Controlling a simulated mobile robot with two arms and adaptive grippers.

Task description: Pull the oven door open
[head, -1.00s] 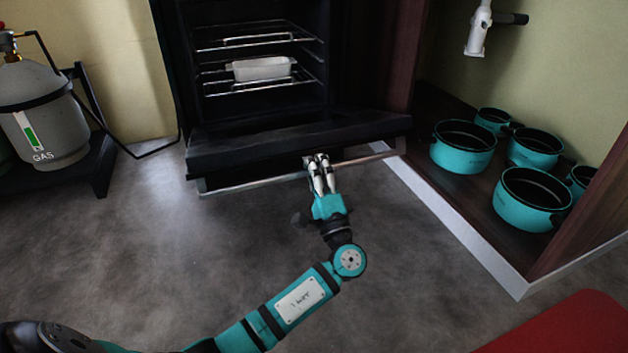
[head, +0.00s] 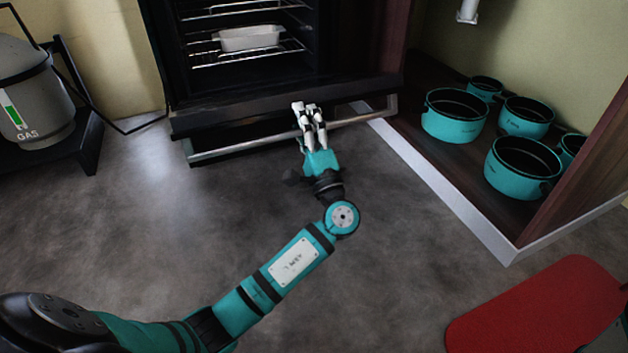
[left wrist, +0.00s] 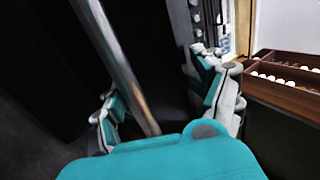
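The black oven door (head: 225,120) is folded down, and the oven interior (head: 245,75) shows above it. A metal bar handle (head: 225,151) runs along the door's outer edge. My left gripper (head: 308,108) is at the handle, right of its middle, with its white fingertips reaching past the bar. In the left wrist view the handle (left wrist: 122,60) passes between the spread fingers (left wrist: 160,105), nearer the left one, with a clear gap on its right. The fingers are open and not clamped on it. My right gripper is not in view.
A white dish (head: 248,38) sits on a wire rack in the oven. Several teal pots (head: 453,122) stand in the low cabinet at the right. A gas cylinder (head: 25,100) stands at the left. A red object (head: 540,305) is at the lower right. The grey floor before the oven is clear.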

